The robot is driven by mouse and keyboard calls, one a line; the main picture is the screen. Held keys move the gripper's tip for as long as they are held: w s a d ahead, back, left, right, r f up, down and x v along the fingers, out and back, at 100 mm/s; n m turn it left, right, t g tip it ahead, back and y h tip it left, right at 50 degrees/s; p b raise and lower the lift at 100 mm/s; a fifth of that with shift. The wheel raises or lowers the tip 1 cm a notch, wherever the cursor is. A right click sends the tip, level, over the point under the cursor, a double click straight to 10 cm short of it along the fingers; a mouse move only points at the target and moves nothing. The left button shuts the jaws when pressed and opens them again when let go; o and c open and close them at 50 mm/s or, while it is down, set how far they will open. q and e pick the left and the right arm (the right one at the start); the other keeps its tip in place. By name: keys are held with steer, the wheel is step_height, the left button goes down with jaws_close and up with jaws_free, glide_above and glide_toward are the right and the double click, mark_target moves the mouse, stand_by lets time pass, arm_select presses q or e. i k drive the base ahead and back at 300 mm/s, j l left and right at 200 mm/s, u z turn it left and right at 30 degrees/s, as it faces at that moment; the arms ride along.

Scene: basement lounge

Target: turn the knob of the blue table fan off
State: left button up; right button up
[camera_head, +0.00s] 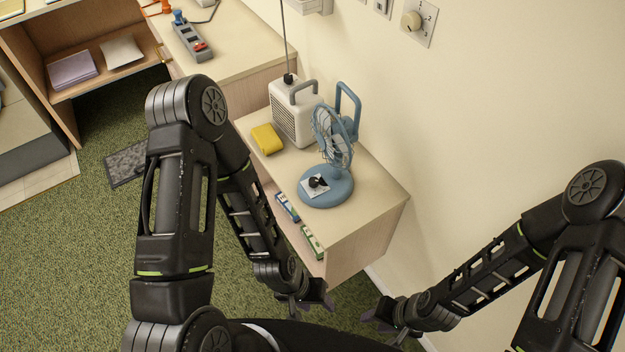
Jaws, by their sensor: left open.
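The blue table fan (335,140) stands upright on a small wooden cabinet (378,197), with its round blue base near the cabinet's front. A black knob (318,182) sits on a pale plate on the base; its exact pointing is too small to read. My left gripper (314,308) is open and empty, low in front of the cabinet and below its top. My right gripper (379,327) is low to the right of it, apart from the fan; its finger opening is unclear. Neither gripper touches the fan.
A white heater-like box (293,112) with a grey handle and a yellow object (267,139) stand behind and left of the fan. A power strip (192,38) lies on the longer counter. A wall dial (412,21) is above. The cabinet's right top is clear.

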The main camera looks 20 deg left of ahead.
mark_target(314, 181)
steer(key=j+z, duration=0.2)
steer(key=j, duration=1.55)
steer(key=k, duration=0.05)
